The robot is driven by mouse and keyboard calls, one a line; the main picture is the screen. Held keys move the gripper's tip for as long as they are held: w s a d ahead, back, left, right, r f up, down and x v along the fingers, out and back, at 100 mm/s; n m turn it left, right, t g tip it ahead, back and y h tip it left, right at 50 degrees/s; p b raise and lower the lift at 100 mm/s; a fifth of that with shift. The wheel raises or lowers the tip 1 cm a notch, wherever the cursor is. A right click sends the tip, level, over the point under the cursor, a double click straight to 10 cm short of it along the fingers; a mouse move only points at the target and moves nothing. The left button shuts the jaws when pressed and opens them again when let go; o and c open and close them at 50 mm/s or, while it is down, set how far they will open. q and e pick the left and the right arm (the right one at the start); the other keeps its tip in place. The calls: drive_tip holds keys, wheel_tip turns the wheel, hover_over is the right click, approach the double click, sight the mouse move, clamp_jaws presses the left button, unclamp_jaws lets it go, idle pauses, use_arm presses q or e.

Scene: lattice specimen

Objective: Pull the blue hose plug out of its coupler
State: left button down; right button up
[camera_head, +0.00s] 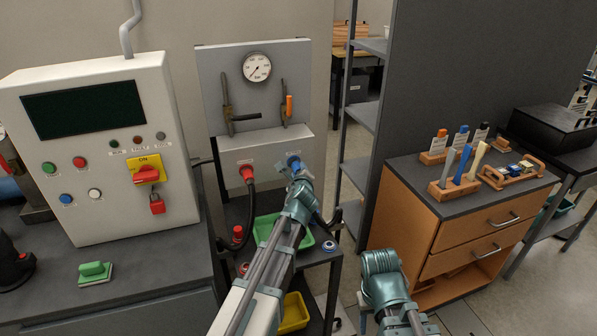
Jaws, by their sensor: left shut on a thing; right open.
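The blue hose plug (293,161) sits at the right-hand port of the grey panel, beside a red plug (247,173). My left gripper (298,173) reaches up from below and is shut on the blue plug. Its jaws and wrist hide most of the plug and the coupler, so I cannot tell how deep it is seated. My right gripper (380,262) is low, at the right of the trolley, apart from the plug. It is open and empty; its fingertips are not clearly visible.
A pressure gauge (257,67) and valve handles are above the ports. A black hose hangs from the red plug. Below are a green tray (267,229) and a yellow bin (294,312). A control cabinet (90,215) stands left, a wooden drawer unit (450,235) right.

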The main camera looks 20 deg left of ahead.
use_arm(q)
drive_tip(key=shift+s+d, duration=0.25)
drive_tip(key=shift+s, duration=0.1)
idle(0.5)
drive_tip(key=s+d, duration=0.2)
drive_tip(key=s, duration=0.1)
drive_tip(key=shift+s+d, duration=0.2)
drive_tip(key=shift+s, duration=0.05)
idle(0.3)
